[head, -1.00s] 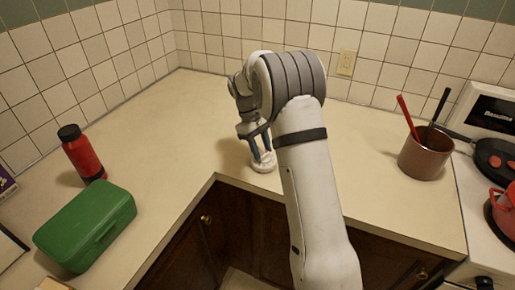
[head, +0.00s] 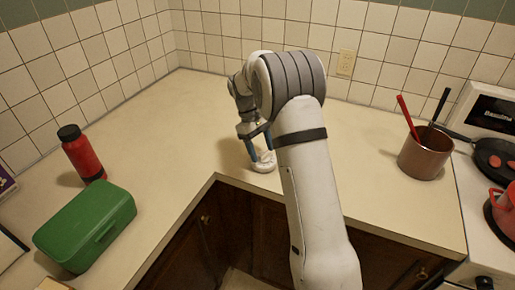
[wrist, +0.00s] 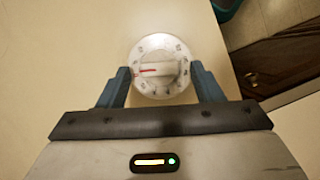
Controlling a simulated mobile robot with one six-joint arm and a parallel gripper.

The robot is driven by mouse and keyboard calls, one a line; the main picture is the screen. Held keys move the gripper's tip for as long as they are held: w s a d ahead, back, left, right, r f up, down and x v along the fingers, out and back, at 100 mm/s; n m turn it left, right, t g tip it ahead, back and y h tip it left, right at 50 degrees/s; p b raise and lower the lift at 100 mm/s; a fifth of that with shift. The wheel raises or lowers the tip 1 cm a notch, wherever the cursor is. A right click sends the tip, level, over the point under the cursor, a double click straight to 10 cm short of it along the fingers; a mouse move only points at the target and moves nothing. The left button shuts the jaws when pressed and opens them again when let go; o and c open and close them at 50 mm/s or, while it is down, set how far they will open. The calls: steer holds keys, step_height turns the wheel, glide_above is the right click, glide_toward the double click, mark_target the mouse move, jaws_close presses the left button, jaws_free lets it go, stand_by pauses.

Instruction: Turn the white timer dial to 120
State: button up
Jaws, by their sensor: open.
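The white timer (head: 264,163) stands on the counter close to its inner corner edge. In the wrist view the round white timer dial (wrist: 160,66) shows a raised bar across its middle and a red line pointing left. The numbers around its rim are too small to read. My gripper (head: 259,152) is above the timer, pointing down. In the wrist view my gripper (wrist: 161,72) is open, with one blue finger on each side of the dial. I cannot tell whether either finger touches it.
A green box (head: 85,226) and a red bottle (head: 83,155) stand on the left counter. A brown pot (head: 424,155) with utensils is at the right, beside the stove (head: 470,205). The counter edge (head: 213,178) runs just in front of the timer. The back corner is clear.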

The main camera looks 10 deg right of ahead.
steer(key=v, duration=0.7)
steer(key=shift+w+r, duration=0.2)
steer(key=shift+r, duration=0.15)
